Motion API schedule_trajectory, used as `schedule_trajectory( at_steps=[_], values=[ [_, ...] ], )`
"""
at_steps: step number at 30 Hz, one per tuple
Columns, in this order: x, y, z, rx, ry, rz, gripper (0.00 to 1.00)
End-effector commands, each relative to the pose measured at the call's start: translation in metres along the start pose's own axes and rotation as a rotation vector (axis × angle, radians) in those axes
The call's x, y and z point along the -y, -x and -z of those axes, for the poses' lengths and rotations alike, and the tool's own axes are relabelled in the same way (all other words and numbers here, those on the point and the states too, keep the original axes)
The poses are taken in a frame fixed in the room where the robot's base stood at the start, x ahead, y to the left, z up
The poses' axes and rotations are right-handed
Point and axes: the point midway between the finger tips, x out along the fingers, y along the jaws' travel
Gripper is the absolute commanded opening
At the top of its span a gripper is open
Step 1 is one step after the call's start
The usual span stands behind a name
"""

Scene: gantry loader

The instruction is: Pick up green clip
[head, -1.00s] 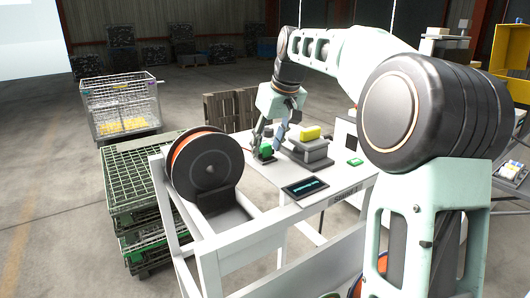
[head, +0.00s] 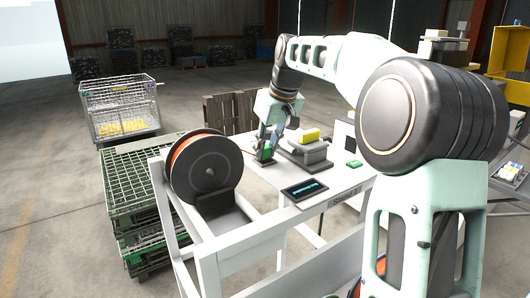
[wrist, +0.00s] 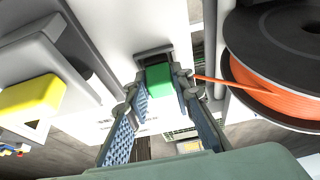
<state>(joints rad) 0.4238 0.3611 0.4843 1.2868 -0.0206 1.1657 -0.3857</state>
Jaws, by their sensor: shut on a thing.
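The green clip (wrist: 159,78) sits between my two fingertips in the wrist view. My gripper (wrist: 160,88) is shut on it, with a finger on each side. A dark grey piece shows just beyond the clip. In the head view my gripper (head: 266,153) points down at the white table (head: 262,178), and the green clip (head: 267,152) shows partly between its fingers. I cannot tell whether the clip still touches the table.
An orange-wound black spool (head: 207,168) stands left of my gripper; an orange strand runs from it towards the fingers. A grey machine with a yellow block (head: 309,135) stands close on the right. A small green item (head: 353,164) and a dark display (head: 305,189) are on the table.

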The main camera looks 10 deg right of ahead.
Motion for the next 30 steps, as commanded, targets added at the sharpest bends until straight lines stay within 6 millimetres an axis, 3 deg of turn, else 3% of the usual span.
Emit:
schedule_trajectory(
  at_steps=[5, 11, 19, 30],
  values=[
    [0.000, 0.008, 0.004, -0.002, 0.000, -0.001, 0.00],
    [0.001, 0.035, 0.012, -0.004, 0.000, -0.003, 0.00],
    [0.012, 0.104, -0.011, -0.004, 0.000, -0.004, 0.00],
    [0.027, 0.153, -0.060, -0.001, -0.002, -0.003, 0.00]
  ],
)
